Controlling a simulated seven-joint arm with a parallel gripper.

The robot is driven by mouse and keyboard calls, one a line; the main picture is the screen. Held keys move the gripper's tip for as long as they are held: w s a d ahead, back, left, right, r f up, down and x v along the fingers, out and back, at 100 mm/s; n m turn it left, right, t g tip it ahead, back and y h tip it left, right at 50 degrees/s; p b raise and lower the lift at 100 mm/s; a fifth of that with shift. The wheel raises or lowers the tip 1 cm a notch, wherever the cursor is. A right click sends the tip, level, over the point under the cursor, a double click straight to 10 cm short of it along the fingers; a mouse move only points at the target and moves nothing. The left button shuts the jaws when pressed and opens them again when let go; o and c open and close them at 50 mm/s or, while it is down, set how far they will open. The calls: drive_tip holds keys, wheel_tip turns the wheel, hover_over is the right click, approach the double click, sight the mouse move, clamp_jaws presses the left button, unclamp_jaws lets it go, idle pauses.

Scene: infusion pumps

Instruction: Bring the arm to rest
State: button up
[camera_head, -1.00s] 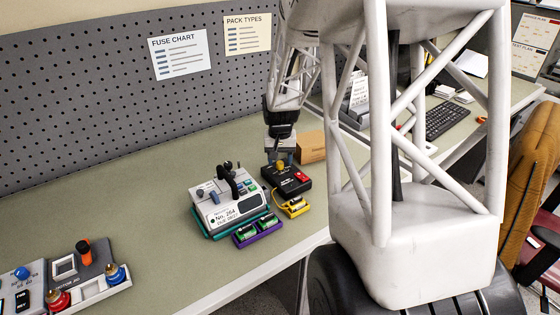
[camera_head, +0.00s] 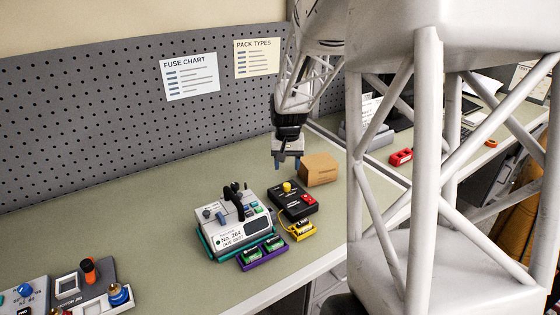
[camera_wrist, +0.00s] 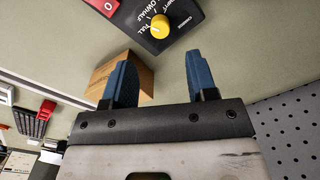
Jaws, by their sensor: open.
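My gripper (camera_head: 287,164) hangs over the bench, fingers pointing down, behind the black box and left of the cardboard box. In the wrist view its two blue fingers (camera_wrist: 158,82) stand wide apart with nothing between them. The black box (camera_head: 294,199) has a yellow knob and a red switch; its knob end also shows at the top of the wrist view (camera_wrist: 159,24). The pump (camera_head: 243,224), labelled No. 264, stands to its left on a teal base. A purple tray (camera_head: 263,254) with green cells lies in front of it. A yellow holder (camera_head: 302,231) sits by the black box.
A cardboard box (camera_head: 319,170) stands close to the right of my gripper. A pegboard (camera_head: 130,130) rises behind the bench. A test panel (camera_head: 72,288) with knobs is at front left. A red item (camera_head: 401,157) lies farther right. The bench (camera_head: 150,225) left of the pump is clear.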

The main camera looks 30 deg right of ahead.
drive_tip(key=s+a+r+n+t, duration=0.1)
drive_tip(key=s+a+r+n, duration=0.1)
drive_tip(key=s+a+r, duration=0.5)
drive_tip(key=s+a+r+n, duration=0.1)
drive_tip(key=s+a+r, duration=0.3)
drive_tip(key=a, duration=0.5)
drive_tip(key=s+a+n, duration=0.1)
drive_tip(key=s+a, duration=0.4)
drive_tip(key=s, duration=0.3)
drive_tip(key=s+a+n+t, duration=0.1)
drive_tip(key=s+a+n, duration=0.1)
drive_tip(key=s+a, duration=0.3)
drive_tip(key=s, duration=0.4)
drive_tip(key=shift+n+t, duration=0.3)
